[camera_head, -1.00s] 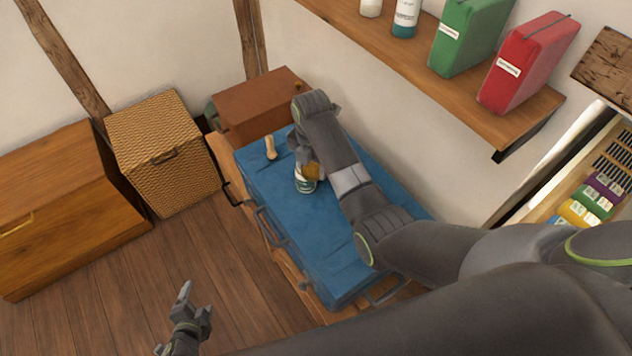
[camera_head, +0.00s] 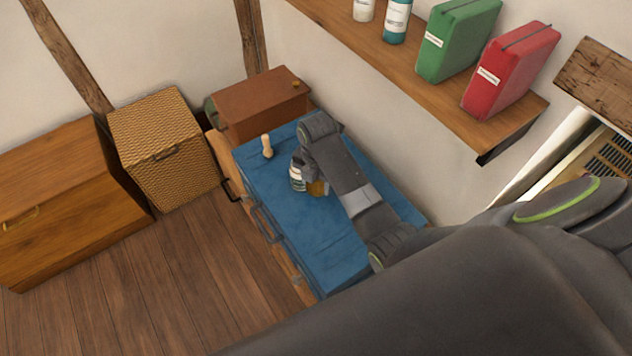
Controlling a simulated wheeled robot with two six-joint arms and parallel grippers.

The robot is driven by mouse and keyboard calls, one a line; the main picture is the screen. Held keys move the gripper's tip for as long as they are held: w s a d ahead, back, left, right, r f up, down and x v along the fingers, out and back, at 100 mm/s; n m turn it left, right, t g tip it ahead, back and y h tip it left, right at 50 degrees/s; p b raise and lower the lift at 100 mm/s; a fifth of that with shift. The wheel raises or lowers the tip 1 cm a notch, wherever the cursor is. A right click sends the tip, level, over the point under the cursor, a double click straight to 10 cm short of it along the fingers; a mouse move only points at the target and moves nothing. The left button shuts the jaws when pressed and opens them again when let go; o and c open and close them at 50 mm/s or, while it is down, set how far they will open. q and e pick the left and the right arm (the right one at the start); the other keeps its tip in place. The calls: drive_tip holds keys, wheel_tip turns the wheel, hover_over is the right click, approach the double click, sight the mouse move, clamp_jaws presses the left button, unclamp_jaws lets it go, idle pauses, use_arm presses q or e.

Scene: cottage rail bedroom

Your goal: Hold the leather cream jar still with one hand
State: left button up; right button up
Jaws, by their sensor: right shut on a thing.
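A small white jar with a dark green label (camera_head: 297,178), which looks like the leather cream jar, stands upright on the blue case (camera_head: 330,240). My right gripper (camera_head: 303,166) reaches down at it from above and is shut on it. The fingers and wrist hide part of its top and right side. An amber-yellow thing (camera_head: 318,188) sits just right of the jar, partly hidden by my arm. My left gripper is out of view.
A pale wooden peg-like tool (camera_head: 267,146) stands on the blue case, left of the jar. A brown box (camera_head: 262,104) is behind. A wicker hamper (camera_head: 165,150) stands left. A wall shelf (camera_head: 400,65) holds bottles, a green case and a red case.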

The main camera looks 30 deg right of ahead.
drive_tip(key=shift+s+f, duration=0.15)
drive_tip(key=shift+f, duration=0.35)
hover_over(317, 207)
wheel_tip(317, 207, down, 4)
drive_tip(key=shift+f, duration=0.1)
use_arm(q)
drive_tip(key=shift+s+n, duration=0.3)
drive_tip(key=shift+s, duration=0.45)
use_arm(e)
drive_tip(key=shift+f, duration=2.45)
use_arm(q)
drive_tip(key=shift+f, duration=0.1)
use_arm(e)
drive_tip(key=shift+f, duration=0.2)
drive_tip(key=o, duration=1.1)
